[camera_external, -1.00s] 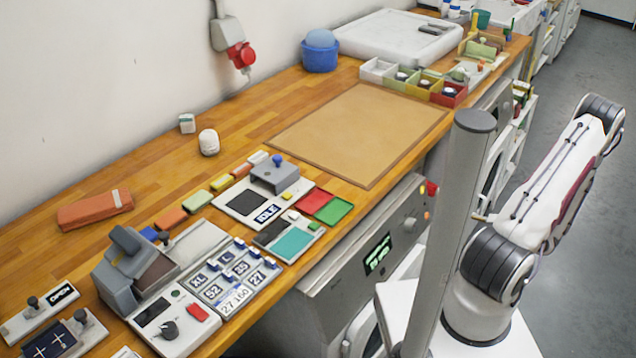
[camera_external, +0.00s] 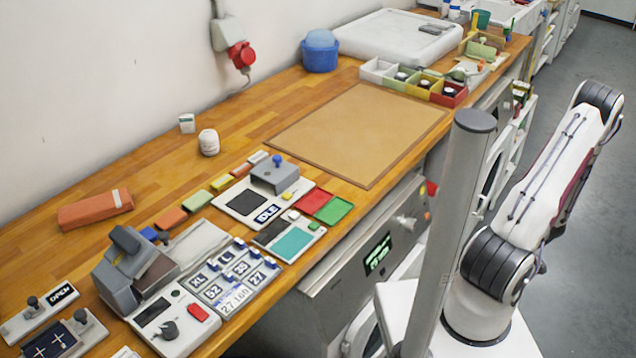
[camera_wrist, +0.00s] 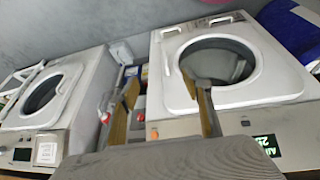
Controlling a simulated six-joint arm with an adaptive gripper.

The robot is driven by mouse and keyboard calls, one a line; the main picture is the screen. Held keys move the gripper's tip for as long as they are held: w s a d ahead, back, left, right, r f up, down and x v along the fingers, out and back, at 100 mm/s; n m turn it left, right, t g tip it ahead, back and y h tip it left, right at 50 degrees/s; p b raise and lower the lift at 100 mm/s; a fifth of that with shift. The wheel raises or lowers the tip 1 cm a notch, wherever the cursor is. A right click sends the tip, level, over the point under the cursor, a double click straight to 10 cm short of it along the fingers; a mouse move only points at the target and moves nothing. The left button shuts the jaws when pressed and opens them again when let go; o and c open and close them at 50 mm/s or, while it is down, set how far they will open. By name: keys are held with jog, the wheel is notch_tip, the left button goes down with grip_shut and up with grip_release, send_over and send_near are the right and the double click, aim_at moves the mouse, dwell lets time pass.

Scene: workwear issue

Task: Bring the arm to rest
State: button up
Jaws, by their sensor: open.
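My arm (camera_external: 555,185) stands at the right in the external view, beside the bench and behind a grey post. Its upper link rises to the elbow at the upper right. My gripper is hidden in that view. In the wrist view my gripper (camera_wrist: 165,95) shows two separated fingers with nothing between them. Beyond the fingers are two white front-loading machines, one at the left (camera_wrist: 88,75) and one at the right (camera_wrist: 285,75).
The wooden bench (camera_external: 285,95) runs along the wall. It carries a tan mat (camera_external: 360,130), a divided box (camera_external: 375,72), a stamp station and label tiles. A grey post (camera_external: 455,220) stands close to my arm. Grey floor is clear at the right.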

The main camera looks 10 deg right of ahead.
jog(key=s+d+r+m+g+h, duration=0.2)
jog(key=d+r+m+h, duration=0.15)
jog(key=r, duration=0.45)
jog(key=s+d+r+m+g+h, duration=0.25)
jog(key=r+m, duration=0.25)
jog(key=r, duration=0.3)
jog(key=a+r+t+y, duration=0.3)
jog(key=a+r+t, duration=0.3)
jog(key=a+r, duration=1.8)
jog(key=shift+w+a+r, duration=0.2)
jog(key=shift+a, duration=0.9)
